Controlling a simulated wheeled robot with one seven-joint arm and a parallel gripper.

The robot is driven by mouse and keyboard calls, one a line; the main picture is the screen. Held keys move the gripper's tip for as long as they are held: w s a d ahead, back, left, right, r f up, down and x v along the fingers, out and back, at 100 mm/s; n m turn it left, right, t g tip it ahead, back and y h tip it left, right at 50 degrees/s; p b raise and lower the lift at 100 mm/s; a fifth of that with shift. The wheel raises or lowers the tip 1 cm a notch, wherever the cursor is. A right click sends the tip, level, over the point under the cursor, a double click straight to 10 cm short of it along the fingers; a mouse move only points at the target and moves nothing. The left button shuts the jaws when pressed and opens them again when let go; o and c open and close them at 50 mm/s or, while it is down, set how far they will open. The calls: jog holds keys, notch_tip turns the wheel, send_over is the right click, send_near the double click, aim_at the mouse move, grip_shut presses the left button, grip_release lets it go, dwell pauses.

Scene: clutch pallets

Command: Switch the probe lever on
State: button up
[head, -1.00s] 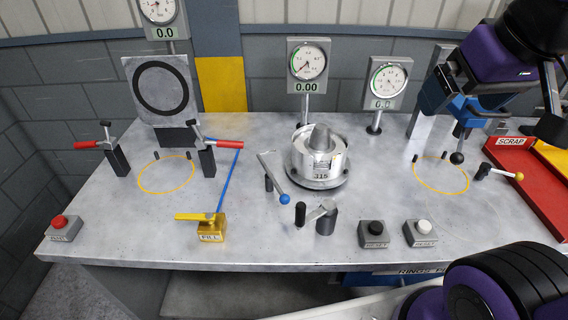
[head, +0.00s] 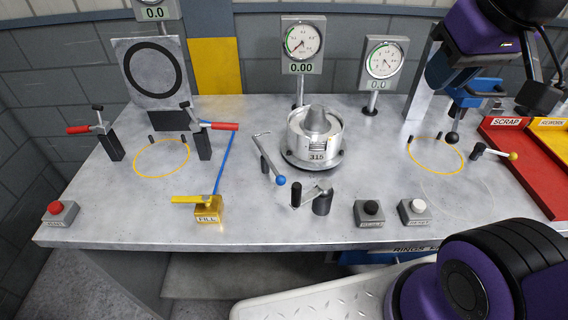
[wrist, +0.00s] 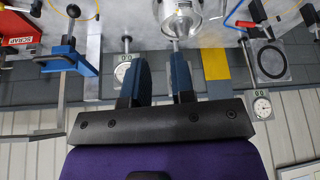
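No lever carries a readable probe label. A lever with a blue ball (head: 281,180) stands at the front left of the metal cylinder (head: 322,133) marked 315, its rod slanting back and left. A lever with a yellow ball (head: 513,156) lies low at the right, its rod pointing right. A black ball (head: 452,137) hangs below the blue fixture (head: 471,95) over the right yellow ring. My gripper (wrist: 160,58) is open and empty in the wrist view, with the cylinder beyond its fingers.
Red SCRAP (head: 520,160) and yellow REWORK (head: 554,135) trays lie at the right. A yellow FILL valve (head: 207,210), a crank (head: 315,198) and push buttons (head: 370,211) line the front. Dial gauges (head: 301,42) stand behind. Red-handled clamps (head: 203,140) flank the left ring.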

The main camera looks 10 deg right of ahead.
jog(key=w+a+f, duration=0.1)
jog(key=w, duration=0.1)
jog(key=w+f+n+g+y, duration=0.1)
jog(key=w, duration=0.1)
jog(key=w+a+f+g, duration=0.1)
jog(key=w, duration=0.1)
jog(key=shift+w+a+f+n, duration=0.15)
jog(key=shift+a+f+n, duration=0.15)
jog(key=shift+a, duration=0.05)
grip_shut()
jog(key=w+a+f+n+g+y, duration=0.1)
jog(key=w+a+f+g+y, duration=0.2)
jog(key=w+f, duration=0.4)
jog(key=w+a+f+n+g+y, duration=0.2)
jog(key=w+a+f, duration=0.3)
jog(key=f, duration=0.9)
jog(key=shift+w+f+g+y, duration=0.4)
jog(key=shift+w+g+y, duration=0.2)
jog(key=shift+w, duration=0.6)
